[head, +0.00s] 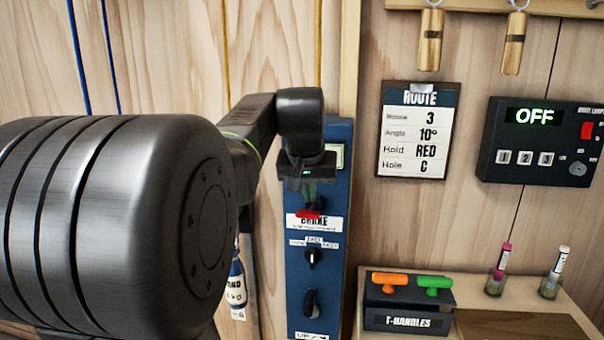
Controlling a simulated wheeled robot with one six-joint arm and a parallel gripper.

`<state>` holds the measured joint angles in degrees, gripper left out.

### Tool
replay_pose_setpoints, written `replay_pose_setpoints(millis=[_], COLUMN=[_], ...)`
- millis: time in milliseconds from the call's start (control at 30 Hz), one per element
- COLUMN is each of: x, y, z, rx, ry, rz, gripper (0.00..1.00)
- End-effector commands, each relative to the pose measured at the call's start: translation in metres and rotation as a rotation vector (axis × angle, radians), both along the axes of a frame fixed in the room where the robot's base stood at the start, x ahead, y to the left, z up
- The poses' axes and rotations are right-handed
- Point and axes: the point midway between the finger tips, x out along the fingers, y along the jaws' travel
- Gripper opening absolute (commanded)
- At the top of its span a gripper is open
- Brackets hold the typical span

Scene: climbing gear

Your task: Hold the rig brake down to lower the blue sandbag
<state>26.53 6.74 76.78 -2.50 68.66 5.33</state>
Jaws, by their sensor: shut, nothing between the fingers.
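The blue rig panel (340,240) stands upright on the wooden wall at the picture's middle. Its brake has a red lever (308,214) just above the white BRAKE label (318,226). My gripper (306,184) is shut and empty, in front of the panel's upper part and just above the red lever in the picture. I cannot tell whether it touches the lever. A blue sandbag (237,268) with a white label shows partly beside the panel's left. My arm hides much of it.
Two dark knobs (311,258) sit lower on the panel. At right are a ROUTE card (417,130), a black box reading OFF (540,143), and a shelf with orange (389,281) and green (434,283) T-handles. My arm fills the left.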

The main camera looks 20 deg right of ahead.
Motion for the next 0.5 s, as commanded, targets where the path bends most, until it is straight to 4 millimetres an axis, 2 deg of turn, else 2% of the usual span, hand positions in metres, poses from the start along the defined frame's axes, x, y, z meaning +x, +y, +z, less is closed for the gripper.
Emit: replay_pose_setpoints(millis=[200, 500], x=[-0.004, -0.004], y=[0.003, 0.003], z=[-0.014, -0.015], rx=[-0.001, -0.001], ry=[-0.001, -0.001], rz=[0.0, 0.0], gripper=[0.0, 0.0])
